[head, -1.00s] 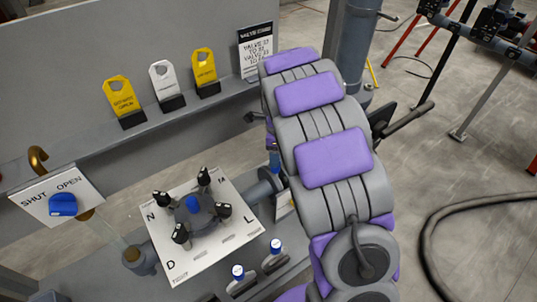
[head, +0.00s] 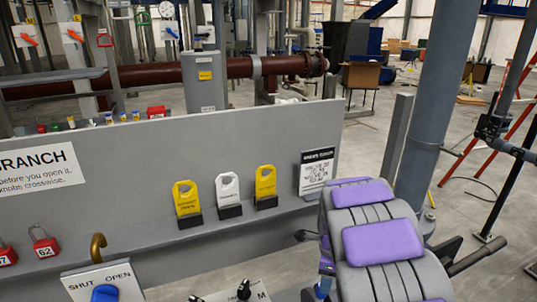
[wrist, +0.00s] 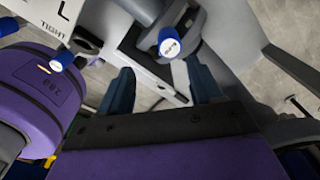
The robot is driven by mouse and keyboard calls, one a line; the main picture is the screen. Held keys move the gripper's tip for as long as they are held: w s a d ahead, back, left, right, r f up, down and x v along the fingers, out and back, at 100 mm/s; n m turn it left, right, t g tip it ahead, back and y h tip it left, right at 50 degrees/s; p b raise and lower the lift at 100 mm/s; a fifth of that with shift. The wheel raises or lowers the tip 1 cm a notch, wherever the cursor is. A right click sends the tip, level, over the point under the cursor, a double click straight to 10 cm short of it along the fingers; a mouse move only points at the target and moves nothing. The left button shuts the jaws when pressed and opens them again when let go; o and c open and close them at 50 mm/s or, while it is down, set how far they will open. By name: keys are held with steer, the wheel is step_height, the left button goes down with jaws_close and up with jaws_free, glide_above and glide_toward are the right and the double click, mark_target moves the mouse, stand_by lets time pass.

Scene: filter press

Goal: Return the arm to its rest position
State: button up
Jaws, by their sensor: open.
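My arm, grey with purple pads (head: 383,242), rises at the lower right of the head view, folded close to the grey panel. My gripper (wrist: 163,86) shows in the wrist view with its two dark blue fingers spread apart and nothing between them. A round blue-capped knob (wrist: 170,46) lies beyond the fingers near the top, and a second blue-capped knob (wrist: 62,60) is to the left. I cannot tell the exact gap to either knob. In the head view the gripper is mostly hidden behind the arm and below the frame.
A grey panel (head: 120,165) bears a ledge with yellow tags (head: 187,198) (head: 265,182), a white tag (head: 228,190) and a notice (head: 317,172). A blue SHUT/OPEN handle (head: 104,293) is at bottom left. A grey post (head: 432,110) stands behind the arm.

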steer(key=s+a+r+n+b, duration=0.1)
steer(key=s+r+n, duration=0.1)
steer(key=s+n, duration=0.5)
steer(key=s+a+r+n+g+b, duration=0.1)
steer(key=s+n, duration=0.6)
steer(key=s, duration=0.9)
steer(key=s+a+r+n+g+b, duration=0.1)
steer(key=s+a+r+n, duration=0.2)
steer(key=s+n, duration=0.5)
steer(key=s, duration=0.4)
steer(key=shift+s, duration=0.35)
steer(key=shift+d, duration=0.1)
